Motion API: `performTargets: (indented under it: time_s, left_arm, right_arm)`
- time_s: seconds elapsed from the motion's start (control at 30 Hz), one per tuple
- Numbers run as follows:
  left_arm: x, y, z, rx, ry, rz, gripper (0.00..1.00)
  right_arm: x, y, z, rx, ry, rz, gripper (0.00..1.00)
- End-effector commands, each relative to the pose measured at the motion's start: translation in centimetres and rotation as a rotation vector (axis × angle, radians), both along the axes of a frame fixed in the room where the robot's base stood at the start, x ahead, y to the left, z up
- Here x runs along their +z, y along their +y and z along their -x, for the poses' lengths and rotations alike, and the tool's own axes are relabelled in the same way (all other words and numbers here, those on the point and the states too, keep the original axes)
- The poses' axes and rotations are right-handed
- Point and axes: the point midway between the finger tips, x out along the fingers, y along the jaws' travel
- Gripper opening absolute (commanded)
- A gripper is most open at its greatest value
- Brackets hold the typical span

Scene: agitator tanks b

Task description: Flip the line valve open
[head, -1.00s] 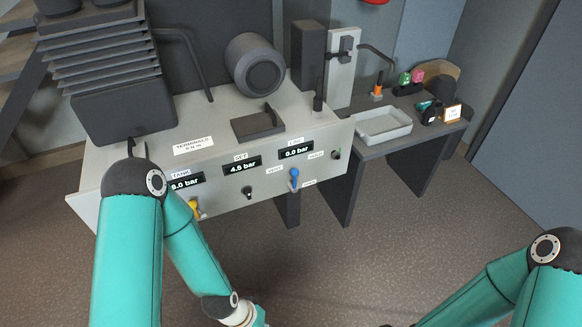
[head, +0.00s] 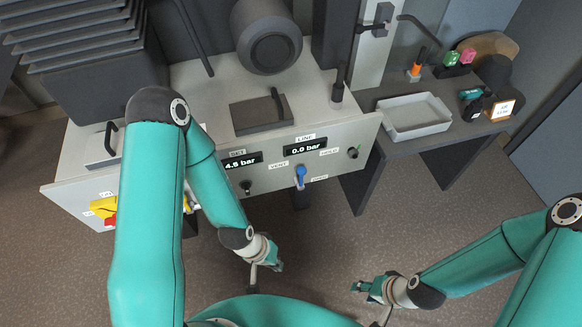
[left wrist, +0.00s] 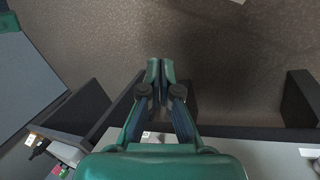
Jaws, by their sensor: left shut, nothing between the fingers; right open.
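The line valve (head: 301,175) has a blue handle on the front of the light grey panel, below the LINE display (head: 305,149), which reads 0.0 bar. Small labels lie around it; the lowest is too small to read surely. My left gripper (head: 278,266) is below and in front of the panel, apart from the valve. In the left wrist view its fingers (left wrist: 161,64) are shut and empty over the floor; the valve cannot be made out there. My right gripper (head: 360,287) is open and empty, low and right of the left one, well away from the panel.
The SET display (head: 241,160) reads 4.5 bar, with a black knob (head: 246,187) below it. My left arm covers part of the panel. A white tray (head: 415,116) sits on the side table at right. The floor in front is clear.

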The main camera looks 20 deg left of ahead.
Motion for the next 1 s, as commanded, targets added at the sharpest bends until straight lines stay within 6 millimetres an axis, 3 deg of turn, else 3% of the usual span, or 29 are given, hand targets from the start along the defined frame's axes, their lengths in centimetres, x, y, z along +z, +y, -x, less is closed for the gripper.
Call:
performTargets:
  time_s: [0.27, 0.43, 0.63, 0.8, 1.0]
  left_arm:
    - [-0.2, 0.1, -0.3, 0.012, -0.009, 0.0, 0.0]
    - [-1.7, 1.6, -3.1, 0.102, -0.083, 0.011, 0.0]
    - [-3.2, 4.9, -9.7, 0.353, -0.284, 0.085, 0.0]
    - [-2.3, 8.4, -14.8, 0.583, -0.486, 0.231, 0.0]
    - [0.3, 11.5, -17.3, 0.765, -0.672, 0.468, 0.0]
  right_arm:
    - [-0.4, 0.0, 0.0, 0.0, 0.0, 0.0, 0.44]
    - [-3.5, 0.0, 0.0, 0.0, 0.0, 0.0, 0.44]
    - [-10.8, 0.0, 0.0, 0.0, 0.0, 0.0, 0.44]
    - [-17.9, 0.0, 0.0, 0.0, 0.0, 0.0, 0.44]
    - [-25.5, 0.0, 0.0, 0.0, 0.0, 0.0, 0.44]
